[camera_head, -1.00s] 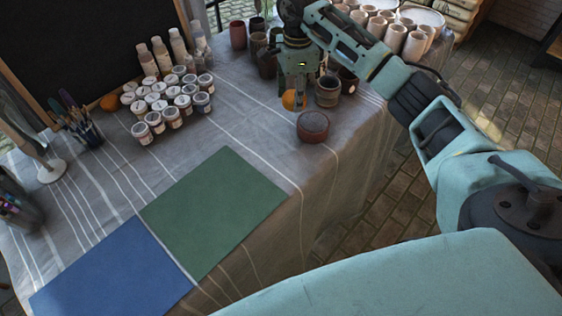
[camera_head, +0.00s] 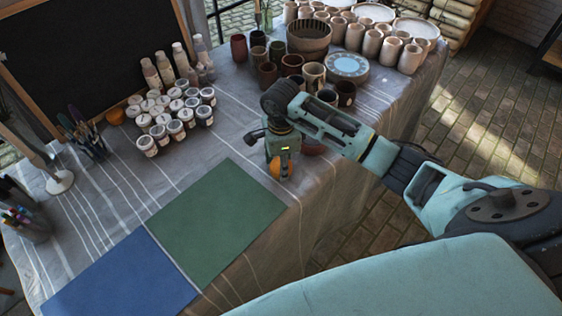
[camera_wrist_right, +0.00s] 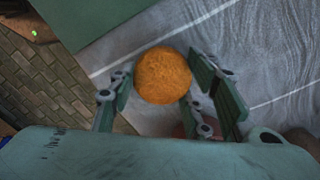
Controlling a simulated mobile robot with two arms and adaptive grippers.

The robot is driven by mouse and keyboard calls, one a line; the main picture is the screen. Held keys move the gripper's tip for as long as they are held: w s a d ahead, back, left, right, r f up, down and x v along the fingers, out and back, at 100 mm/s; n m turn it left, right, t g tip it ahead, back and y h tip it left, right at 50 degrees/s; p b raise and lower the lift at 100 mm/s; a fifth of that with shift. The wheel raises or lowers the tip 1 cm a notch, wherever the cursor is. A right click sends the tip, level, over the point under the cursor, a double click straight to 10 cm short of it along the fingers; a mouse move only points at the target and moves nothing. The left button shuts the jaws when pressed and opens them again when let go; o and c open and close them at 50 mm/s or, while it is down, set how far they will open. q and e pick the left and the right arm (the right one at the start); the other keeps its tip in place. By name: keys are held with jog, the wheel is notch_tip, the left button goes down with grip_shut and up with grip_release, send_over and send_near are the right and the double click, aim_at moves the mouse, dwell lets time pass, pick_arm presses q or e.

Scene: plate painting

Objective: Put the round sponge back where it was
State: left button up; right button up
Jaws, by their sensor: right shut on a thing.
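My right gripper (camera_head: 279,176) is shut on the orange round sponge (camera_head: 274,168) above the grey cloth, near the right corner of the green mat (camera_head: 222,220). In the right wrist view the sponge (camera_wrist_right: 163,75) sits between the two fingers, and the green mat (camera_wrist_right: 110,22) shows beyond it. A reddish-brown bowl (camera_head: 313,148) is partly hidden behind the gripper and arm. My left gripper is not in view.
Another orange round thing (camera_head: 116,116) lies by the paint jars (camera_head: 172,117). A blue mat (camera_head: 122,280) adjoins the green one. Cups, a patterned plate (camera_head: 346,66) and stacked pots stand at the back. The table's edge drops off at right.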

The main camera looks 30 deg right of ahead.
jog(key=shift+f, duration=0.3)
jog(key=o, duration=1.1)
jog(key=shift+r, duration=0.15)
jog(key=shift+r, duration=0.3)
notch_tip(320, 180, up, 12)
jog(key=b, duration=0.2)
jog(key=shift+f, duration=0.25)
